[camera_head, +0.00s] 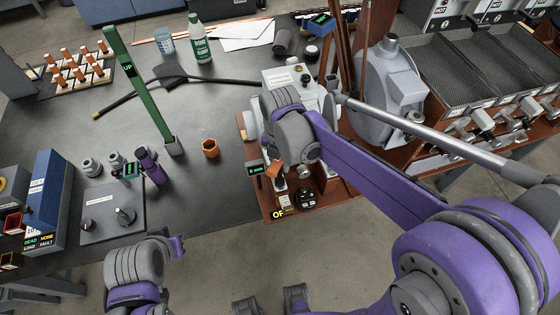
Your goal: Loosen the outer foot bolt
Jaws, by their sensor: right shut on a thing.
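My right gripper (279,172) is low at the front end of the brown roaster base (337,205), mostly hidden under its own grey and purple wrist. It is shut on a small copper-coloured part (274,171); I cannot tell for certain that this is the outer foot bolt. A small display (255,169) with green figures, too small to read surely, stands just left of it. My left arm is at the bottom left, with its purple end (178,246) in front of the bench edge; its fingers cannot be made out.
On the dark bench stand a green post marked UP (140,85), a copper-coloured hex cup (210,148), a purple-handled tool (151,167) and a blue box (47,195). Bare bench lies around the hex cup.

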